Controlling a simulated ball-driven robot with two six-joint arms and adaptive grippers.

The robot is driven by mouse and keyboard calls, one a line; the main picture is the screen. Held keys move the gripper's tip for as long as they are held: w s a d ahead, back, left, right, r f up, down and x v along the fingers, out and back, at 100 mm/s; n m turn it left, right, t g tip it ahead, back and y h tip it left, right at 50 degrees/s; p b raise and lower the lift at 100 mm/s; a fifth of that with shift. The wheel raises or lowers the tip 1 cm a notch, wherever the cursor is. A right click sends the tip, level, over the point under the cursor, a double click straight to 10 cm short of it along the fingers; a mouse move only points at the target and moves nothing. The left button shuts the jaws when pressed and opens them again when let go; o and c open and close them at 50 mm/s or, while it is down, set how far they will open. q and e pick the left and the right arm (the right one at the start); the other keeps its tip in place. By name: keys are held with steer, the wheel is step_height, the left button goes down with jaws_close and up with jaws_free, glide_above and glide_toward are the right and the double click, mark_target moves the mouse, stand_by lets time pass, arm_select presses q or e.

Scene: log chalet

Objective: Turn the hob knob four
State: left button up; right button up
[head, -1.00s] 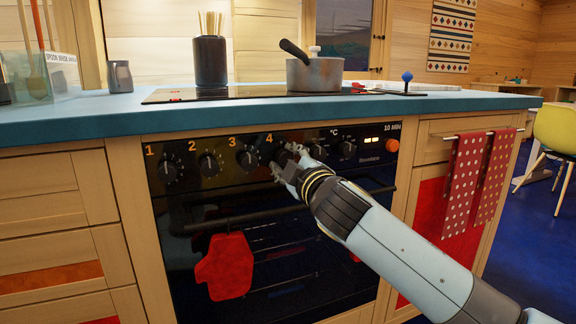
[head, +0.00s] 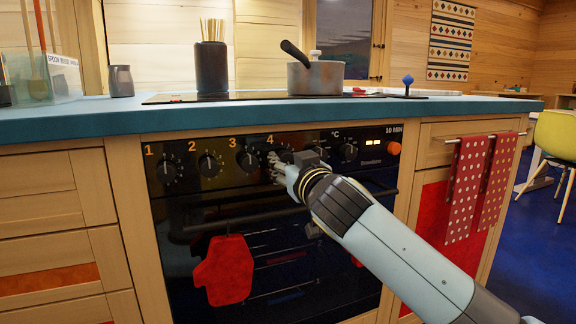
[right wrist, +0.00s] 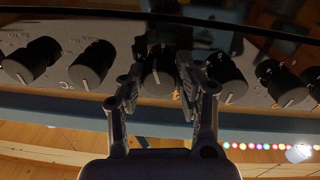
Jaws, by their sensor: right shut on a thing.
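Hob knob four (head: 285,156), a black round knob under the orange "4" on the oven's black panel, is partly hidden by my right gripper (head: 279,168). In the right wrist view, my right gripper (right wrist: 157,82) has a finger on each side of this knob (right wrist: 157,66) and is shut on it. The knob's pale pointer line shows between the fingers. My left gripper is not in view.
Knobs one (head: 166,172), two (head: 209,164) and three (head: 248,161) lie to the left. Another black knob (head: 348,151) and an orange button (head: 394,148) lie to the right. A dark oven handle (head: 235,219) runs below. A pot (head: 318,77) stands on the hob above.

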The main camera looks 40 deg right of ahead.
steer(key=m, duration=0.3)
steer(key=shift+f+m, duration=0.2)
steer(key=shift+m, duration=0.5)
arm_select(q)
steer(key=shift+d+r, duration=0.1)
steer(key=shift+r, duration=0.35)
